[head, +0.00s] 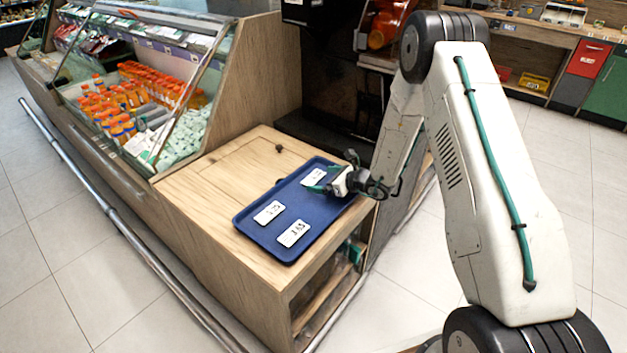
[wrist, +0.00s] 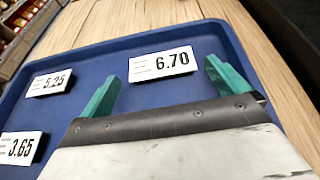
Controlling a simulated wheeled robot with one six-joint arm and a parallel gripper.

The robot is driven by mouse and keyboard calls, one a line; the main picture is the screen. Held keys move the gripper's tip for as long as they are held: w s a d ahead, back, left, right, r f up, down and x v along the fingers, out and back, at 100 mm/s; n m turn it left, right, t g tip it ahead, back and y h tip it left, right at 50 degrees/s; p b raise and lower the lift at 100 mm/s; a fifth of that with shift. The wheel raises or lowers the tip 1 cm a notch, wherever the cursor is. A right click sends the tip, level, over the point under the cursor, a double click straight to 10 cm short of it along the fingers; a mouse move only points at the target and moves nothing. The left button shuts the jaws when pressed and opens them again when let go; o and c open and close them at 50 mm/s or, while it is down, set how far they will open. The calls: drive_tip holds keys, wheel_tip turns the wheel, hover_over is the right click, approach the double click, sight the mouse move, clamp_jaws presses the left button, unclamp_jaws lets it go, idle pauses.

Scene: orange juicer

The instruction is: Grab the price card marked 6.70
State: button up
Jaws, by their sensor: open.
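The white price card marked 6.70 (wrist: 163,65) lies on the blue tray (wrist: 130,48) in the wrist view. In the head view this card (head: 314,177) is at the tray's far right part. My gripper (wrist: 167,80) is open, with its two green fingers on either side of the card's near edge and nothing held. The head view shows my gripper (head: 325,188) low over the tray beside the card. I cannot tell whether the fingers touch the card or the tray.
A card marked 5.25 (wrist: 50,82) and a card marked 3.65 (wrist: 20,148) lie on the tray to the left. The tray (head: 244,222) rests on a wooden counter (head: 205,180). A glass-fronted display case with orange bottles (head: 165,85) stands at the left.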

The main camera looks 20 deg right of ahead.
sight(314, 177)
drive_tip(key=shift+x, duration=1.55)
drive_tip(key=shift+r, duration=0.1)
drive_tip(key=c, duration=0.9)
drive_tip(key=shift+o, duration=0.2)
